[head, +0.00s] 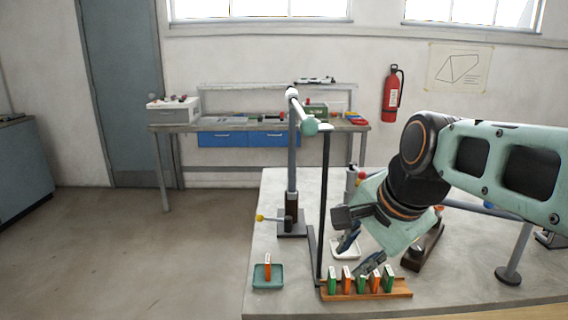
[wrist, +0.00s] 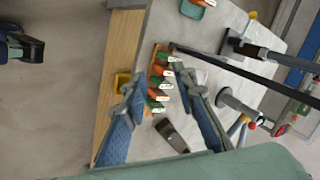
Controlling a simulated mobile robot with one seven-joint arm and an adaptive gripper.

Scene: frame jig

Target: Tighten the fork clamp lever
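A lever with a yellow ball (head: 260,218) sticks out to the left from the dark clamp low on the left upright post (head: 292,165). I cannot tell whether it is the fork clamp lever. More knobs, red and yellow (head: 359,179), show beside a second post behind my arm, partly hidden. My gripper (head: 359,252) hangs tilted over the front of the table, right of the posts. In the wrist view its two blue-padded fingers (wrist: 158,82) are spread apart with nothing held between them. It is well apart from the yellow-ball lever.
A wooden rack (head: 405,291) of green and orange tags lies below my gripper. A teal tray (head: 258,283) holds an orange tag. A thin black upright (head: 323,210) stands between my gripper and the left post.

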